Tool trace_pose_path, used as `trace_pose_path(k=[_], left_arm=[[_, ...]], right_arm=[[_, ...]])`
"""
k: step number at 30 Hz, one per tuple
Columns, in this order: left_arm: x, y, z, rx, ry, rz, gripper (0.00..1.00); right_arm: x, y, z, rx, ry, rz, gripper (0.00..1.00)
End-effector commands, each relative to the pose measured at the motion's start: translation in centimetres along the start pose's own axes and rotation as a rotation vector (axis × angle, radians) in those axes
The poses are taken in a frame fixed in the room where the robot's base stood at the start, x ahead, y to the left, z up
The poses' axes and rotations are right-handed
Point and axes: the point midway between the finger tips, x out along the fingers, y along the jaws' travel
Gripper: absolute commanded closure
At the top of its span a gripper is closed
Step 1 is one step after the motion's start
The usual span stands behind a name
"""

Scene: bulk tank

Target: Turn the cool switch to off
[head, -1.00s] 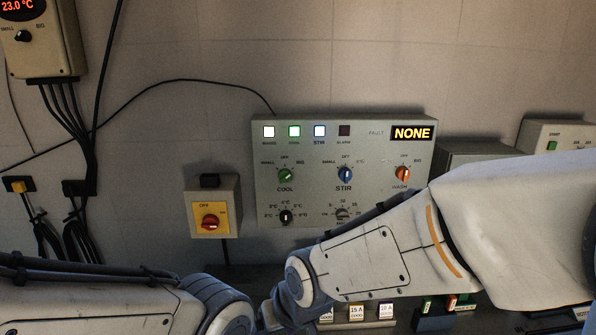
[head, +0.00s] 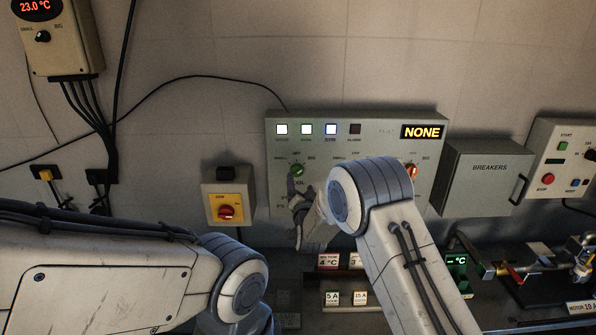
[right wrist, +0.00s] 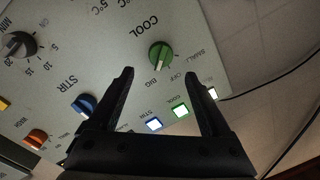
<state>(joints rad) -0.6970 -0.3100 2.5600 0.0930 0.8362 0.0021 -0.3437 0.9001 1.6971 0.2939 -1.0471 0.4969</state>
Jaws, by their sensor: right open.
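The cool switch is a green knob (head: 296,170) on the left of the grey control panel (head: 400,202). It shows clearly in the right wrist view (right wrist: 160,56), with SMALL, OFF and BIG printed around it. Its ridge seems to lie toward BIG, not OFF. My right gripper (head: 296,188) is at the panel, just below the knob in the head view. In the right wrist view its fingers (right wrist: 158,75) are open and empty, with the knob beyond and between the tips, apart from them. My left gripper is out of view.
A grey breaker box (head: 487,177) is to the right. Small signs stand on the shelf below.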

Motion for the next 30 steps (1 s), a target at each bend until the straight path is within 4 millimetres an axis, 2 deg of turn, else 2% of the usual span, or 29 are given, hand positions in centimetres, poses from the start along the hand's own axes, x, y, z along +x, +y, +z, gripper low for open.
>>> trace_pose_path(k=[1,6,12,18,27,29,30], left_arm=[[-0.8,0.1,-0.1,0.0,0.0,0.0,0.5],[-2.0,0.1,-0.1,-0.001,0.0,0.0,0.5],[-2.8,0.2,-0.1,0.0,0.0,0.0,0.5],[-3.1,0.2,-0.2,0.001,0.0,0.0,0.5],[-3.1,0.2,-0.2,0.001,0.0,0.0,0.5],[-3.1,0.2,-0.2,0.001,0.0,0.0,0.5],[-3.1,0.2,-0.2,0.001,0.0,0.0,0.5]], right_arm=[[0.9,-0.2,-0.3,0.0,0.001,0.0,0.18],[3.7,-0.2,-0.2,-0.001,-0.001,-0.001,0.18],[6.0,-0.1,-0.1,-0.001,-0.001,0.0,0.18],[7.0,-0.1,-0.1,-0.002,-0.001,0.0,0.18],[7.0,0.0,0.0,-0.001,-0.002,0.0,0.18],[7.0,0.0,0.0,-0.001,-0.002,0.0,0.41],[7.0,0.0,0.0,-0.001,-0.002,0.0,0.56]])
